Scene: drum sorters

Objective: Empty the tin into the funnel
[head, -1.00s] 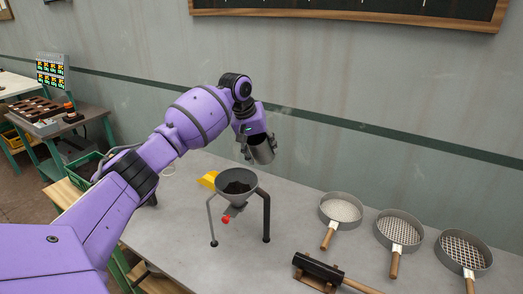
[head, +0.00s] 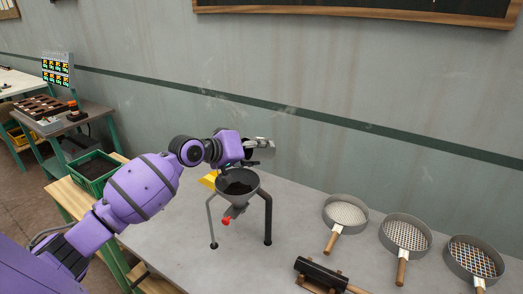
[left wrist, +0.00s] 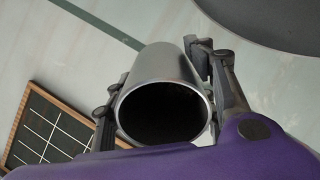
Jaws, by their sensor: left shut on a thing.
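The grey funnel (head: 254,184) stands on dark legs on the bench, with dark material in its bowl and a red knob (head: 226,221) below. My left gripper (head: 261,144) is just above and behind the funnel's rim. It is shut on the metal tin (left wrist: 160,66), whose fingers show on both sides of it in the left wrist view. The tin's mouth faces the wrist camera there, and its inside is too dark to read. In the head view the tin is tilted and mostly hidden by the gripper. My right gripper is not in view.
Three round sieves (head: 404,236) with wooden handles lie at the right of the grey bench (head: 180,245). A dark roller-like tool (head: 320,272) lies in front. A yellow object (head: 208,180) is behind the funnel. A green crate (head: 93,185) with dark contents stands at left.

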